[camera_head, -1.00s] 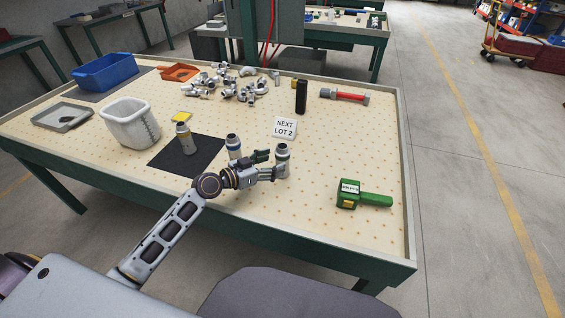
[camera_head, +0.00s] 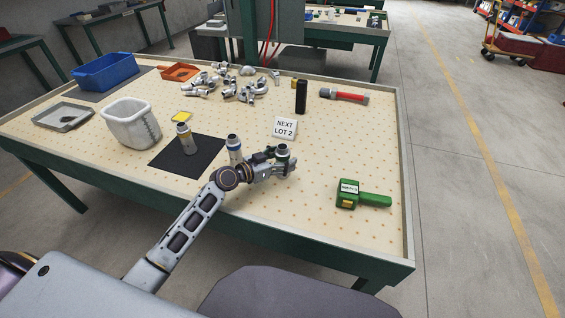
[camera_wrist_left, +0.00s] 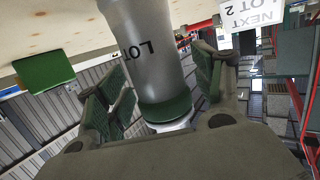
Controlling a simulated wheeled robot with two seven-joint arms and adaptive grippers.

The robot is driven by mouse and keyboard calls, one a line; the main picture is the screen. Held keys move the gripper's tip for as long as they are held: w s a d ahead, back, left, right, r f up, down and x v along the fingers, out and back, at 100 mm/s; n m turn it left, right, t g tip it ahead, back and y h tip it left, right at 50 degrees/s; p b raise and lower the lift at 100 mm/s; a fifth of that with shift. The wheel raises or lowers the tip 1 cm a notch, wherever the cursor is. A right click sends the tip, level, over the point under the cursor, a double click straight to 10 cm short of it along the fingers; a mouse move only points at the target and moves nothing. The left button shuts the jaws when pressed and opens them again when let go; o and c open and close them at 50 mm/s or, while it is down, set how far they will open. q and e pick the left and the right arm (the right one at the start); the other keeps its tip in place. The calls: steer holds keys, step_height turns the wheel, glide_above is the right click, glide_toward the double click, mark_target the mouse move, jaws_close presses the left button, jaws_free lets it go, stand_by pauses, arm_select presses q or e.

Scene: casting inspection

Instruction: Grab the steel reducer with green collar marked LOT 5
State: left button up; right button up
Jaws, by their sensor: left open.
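The steel reducer with the green collar (camera_head: 283,150) stands upright near the table's front, the rightmost of three reducers. Its lower part is hidden behind my left gripper (camera_head: 283,168) in the head view. In the left wrist view the reducer (camera_wrist_left: 150,50) appears upside down, with "LOT" readable on its side and the number not visible. Its green collar (camera_wrist_left: 167,108) shows between the two fingers of my left gripper (camera_wrist_left: 162,88). The fingers are open, one on each side, with a gap visible at the left finger. My right gripper is out of view.
A blue-collared reducer (camera_head: 234,143) stands close left of my gripper. A yellow-collared one (camera_head: 184,138) stands on the black mat (camera_head: 170,162). A "NEXT LOT 2" sign (camera_head: 285,128) is behind; a green handheld device (camera_head: 365,196) lies right, with clear table between.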

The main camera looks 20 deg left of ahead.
mark_target(283, 146)
arm_select(q)
steer(key=shift+r, duration=0.1)
jaws_close()
stand_by(0.5)
steer(key=shift+r, duration=0.8)
step_height(283, 146, up, 8)
steer(key=shift+f+p, duration=0.25)
steer(key=shift+p, duration=0.4)
steer(key=shift+r, duration=0.45)
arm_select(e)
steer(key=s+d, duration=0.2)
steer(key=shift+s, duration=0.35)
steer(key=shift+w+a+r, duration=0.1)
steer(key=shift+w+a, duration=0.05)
